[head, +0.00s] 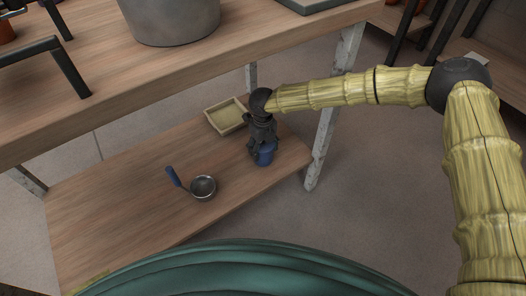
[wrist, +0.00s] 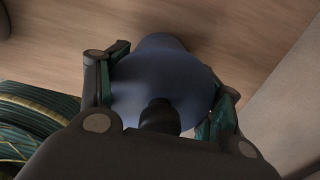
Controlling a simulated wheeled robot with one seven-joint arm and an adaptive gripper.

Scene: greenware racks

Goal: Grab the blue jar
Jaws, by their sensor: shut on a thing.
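The blue jar (head: 264,156) is on the lower wooden shelf near its right end, under my gripper. My gripper (head: 262,146) points down and its fingers are around the jar's upper part. In the wrist view the rounded blue jar (wrist: 165,85) lies between the two green-padded fingers (wrist: 162,100), which are shut on it. The jar seems upright; whether its base touches the shelf I cannot tell. Its top is partly hidden by my gripper.
A ladle with a blue handle (head: 203,187) lies left of the jar on the shelf (head: 110,215). A shallow tan tray (head: 225,131) is behind it. The upper shelf (head: 190,76) overhangs, with a grey metal leg (head: 331,115) to the right.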

